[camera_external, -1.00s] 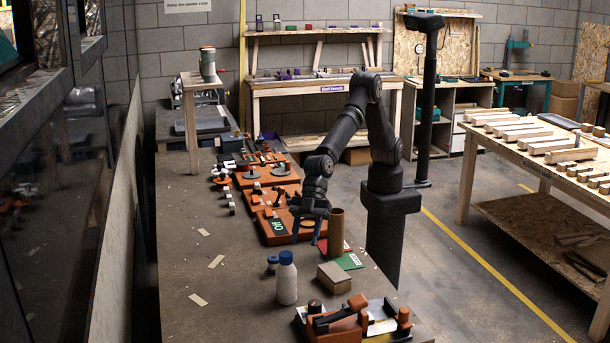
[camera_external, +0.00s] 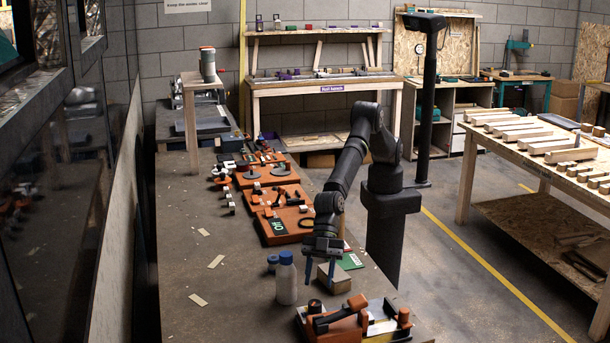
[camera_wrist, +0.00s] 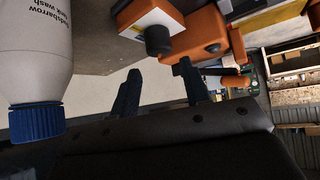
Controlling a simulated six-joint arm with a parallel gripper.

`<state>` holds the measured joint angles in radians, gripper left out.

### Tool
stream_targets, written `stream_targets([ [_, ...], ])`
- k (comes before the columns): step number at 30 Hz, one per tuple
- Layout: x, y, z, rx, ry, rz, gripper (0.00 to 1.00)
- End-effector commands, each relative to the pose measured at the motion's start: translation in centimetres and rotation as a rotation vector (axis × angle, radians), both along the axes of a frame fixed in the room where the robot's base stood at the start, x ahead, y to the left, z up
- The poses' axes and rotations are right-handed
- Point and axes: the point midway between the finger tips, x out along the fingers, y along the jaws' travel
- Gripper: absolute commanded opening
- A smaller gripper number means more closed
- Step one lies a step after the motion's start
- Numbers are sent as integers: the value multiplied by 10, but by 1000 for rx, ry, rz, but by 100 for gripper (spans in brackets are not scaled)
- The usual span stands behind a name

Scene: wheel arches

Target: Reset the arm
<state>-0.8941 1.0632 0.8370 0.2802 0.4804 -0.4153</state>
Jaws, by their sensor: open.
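My gripper (camera_external: 319,284) points down over the near part of the long workbench (camera_external: 220,310), with its two fingers apart. In the external view it is between the white bottle with a blue cap (camera_external: 287,280) and the small wooden block (camera_external: 335,278), overlapping the block's left side. I cannot tell whether a finger touches the block. In the wrist view the fingers (camera_wrist: 159,66) are spread with nothing held between them. The bottle (camera_wrist: 32,55) shows large at the left there. The brown cylinder is hidden behind my arm.
An orange fixture with a black handle (camera_external: 350,320) stands at the bench's near end. Orange boards with parts (camera_external: 285,222) lie further back. The bench's left side is mostly clear, with loose pale strips (camera_external: 198,299).

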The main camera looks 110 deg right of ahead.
Motion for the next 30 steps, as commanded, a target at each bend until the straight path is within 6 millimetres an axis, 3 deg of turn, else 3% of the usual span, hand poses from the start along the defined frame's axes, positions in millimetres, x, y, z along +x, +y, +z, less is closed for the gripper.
stream_targets([
  [18, 26, 47, -55, 0, 2, 7, 43],
  [30, 27, 46, -54, -3, 3, 185, 43],
])
